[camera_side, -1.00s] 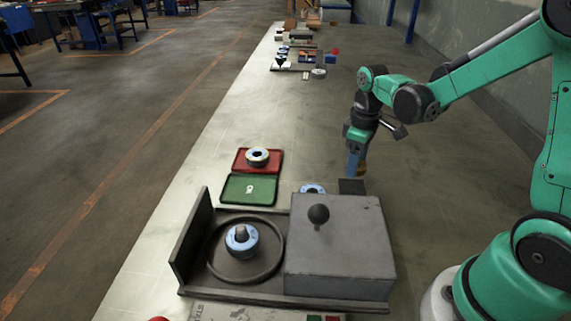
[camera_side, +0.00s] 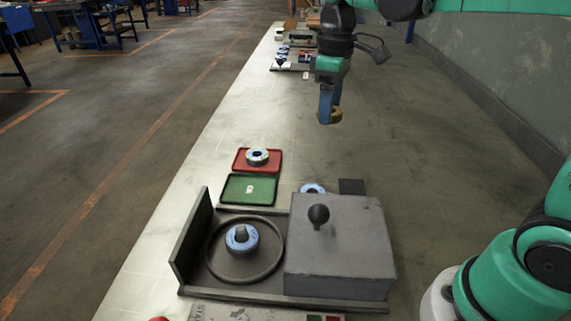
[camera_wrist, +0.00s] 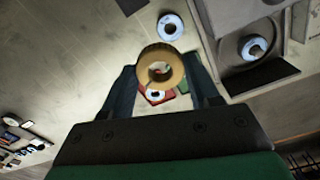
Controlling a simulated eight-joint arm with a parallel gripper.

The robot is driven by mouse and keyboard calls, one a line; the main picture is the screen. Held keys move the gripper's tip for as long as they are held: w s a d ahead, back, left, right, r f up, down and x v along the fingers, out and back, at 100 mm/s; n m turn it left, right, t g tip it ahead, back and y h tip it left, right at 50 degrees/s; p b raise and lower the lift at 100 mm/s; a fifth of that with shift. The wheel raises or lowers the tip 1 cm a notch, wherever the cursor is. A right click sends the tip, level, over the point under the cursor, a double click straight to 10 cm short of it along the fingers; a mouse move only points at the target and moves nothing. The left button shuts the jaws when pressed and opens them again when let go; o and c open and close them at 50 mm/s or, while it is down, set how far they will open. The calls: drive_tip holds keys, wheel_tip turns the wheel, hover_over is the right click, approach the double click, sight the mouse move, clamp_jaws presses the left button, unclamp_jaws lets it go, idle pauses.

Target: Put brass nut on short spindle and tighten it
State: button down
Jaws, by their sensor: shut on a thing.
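My gripper (camera_side: 329,112) is shut on the brass nut (camera_side: 336,115) and holds it high above the bench, behind the fixture. In the wrist view the nut (camera_wrist: 160,66) is a gold ring between my fingertips, its hole facing the camera. The short spindle (camera_side: 241,233) is a dark stub standing through a blue-and-white flap disc (camera_side: 237,244). That disc lies inside the round ring of the fixture at front left. In the wrist view the disc on the spindle (camera_wrist: 254,47) is at the upper right. The nut and spindle are well apart.
A grey box with a black knob (camera_side: 340,250) fills the fixture's right side. A dark upright plate (camera_side: 192,237) stands at its left. Behind are a green tray (camera_side: 235,191), a red tray (camera_side: 244,168) with a disc (camera_side: 257,156), another disc (camera_side: 312,188) and a dark pad (camera_side: 352,187).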

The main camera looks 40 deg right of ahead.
drive_tip(key=w+a+f+n, duration=0.1)
drive_tip(key=a+f+n, duration=0.15)
drive_tip(key=a, duration=0.65)
drive_tip(key=n, duration=0.2)
hover_over(241, 228)
wheel_tip(241, 228, down, 4)
drive_tip(key=shift+f, duration=0.1)
drive_tip(key=shift+a+f, duration=0.1)
drive_tip(key=shift+f, duration=1.6)
drive_tip(key=shift+f, duration=1.2)
drive_tip(key=shift+f, duration=0.35)
drive_tip(key=shift+f, duration=0.15)
